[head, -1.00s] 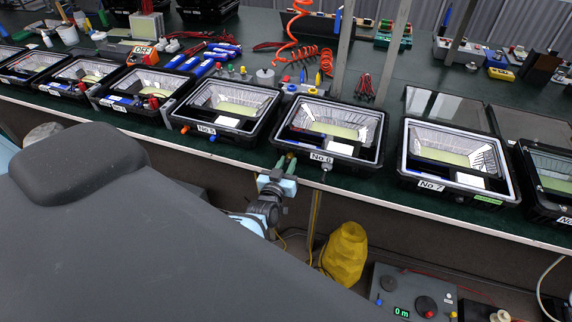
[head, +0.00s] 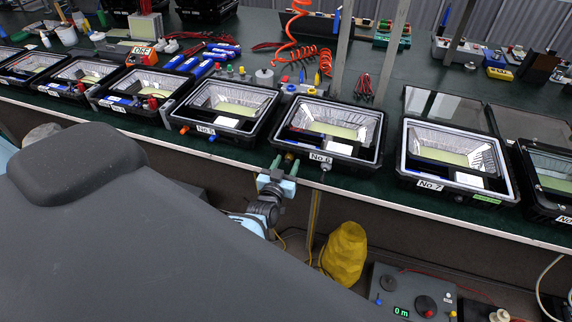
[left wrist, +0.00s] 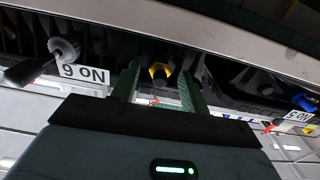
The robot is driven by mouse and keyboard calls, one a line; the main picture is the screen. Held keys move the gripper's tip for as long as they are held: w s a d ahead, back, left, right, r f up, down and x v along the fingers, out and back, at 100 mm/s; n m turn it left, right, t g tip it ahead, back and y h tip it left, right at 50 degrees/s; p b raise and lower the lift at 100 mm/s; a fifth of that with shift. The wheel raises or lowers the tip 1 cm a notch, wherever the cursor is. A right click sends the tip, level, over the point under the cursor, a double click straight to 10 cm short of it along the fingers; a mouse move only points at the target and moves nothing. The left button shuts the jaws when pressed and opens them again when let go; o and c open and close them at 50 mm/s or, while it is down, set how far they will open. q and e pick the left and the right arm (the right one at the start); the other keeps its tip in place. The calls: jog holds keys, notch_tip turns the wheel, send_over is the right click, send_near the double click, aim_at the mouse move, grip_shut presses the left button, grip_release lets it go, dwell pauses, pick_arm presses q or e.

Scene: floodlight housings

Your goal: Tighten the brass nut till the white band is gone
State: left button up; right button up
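The brass nut (head: 289,156) is on the front wall of the floodlight housing labelled No 6 (head: 340,165), left of its label. In the left wrist view the nut (left wrist: 159,71) shows yellow around a dark centre. My left gripper (head: 284,166) is at the front of this housing. In the left wrist view its two green fingers (left wrist: 160,85) stand apart, with the nut between and just beyond their tips and a gap on both sides. I cannot make out a white band. My right gripper is not in view.
A grey knob (left wrist: 64,48) sits beside the No 6 label. Housing No 5 (head: 222,106) is to the left and No 7 (head: 403,178) to the right. The bench's front edge (head: 240,161) runs close by my gripper. A yellow bag (head: 344,255) and a control box (head: 412,295) stand below.

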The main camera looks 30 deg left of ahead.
pick_arm(q)
jog(key=v, duration=0.7)
jog(key=shift+s+p, duration=0.3)
jog(key=shift+s, duration=0.1)
jog(key=shift+d, duration=0.15)
dwell(0.3)
jog(key=s+d+f+m+g+h, duration=0.1)
jog(key=s+d, duration=0.3)
jog(key=s, duration=0.5)
jog(key=s+d+f+m+g+h, duration=0.2)
jog(key=s+d+f+g+h, duration=0.1)
jog(key=s, duration=0.7)
jog(key=s+d+f+m+g+h, duration=0.2)
jog(key=s+d+f+g, duration=0.1)
jog(key=s, duration=0.6)
jog(key=d+g, duration=0.1)
jog(key=d, duration=0.1)
jog(key=shift+s+d+f, duration=0.2)
jog(key=shift+d+f, duration=0.05)
jog(key=shift+f, duration=0.05)
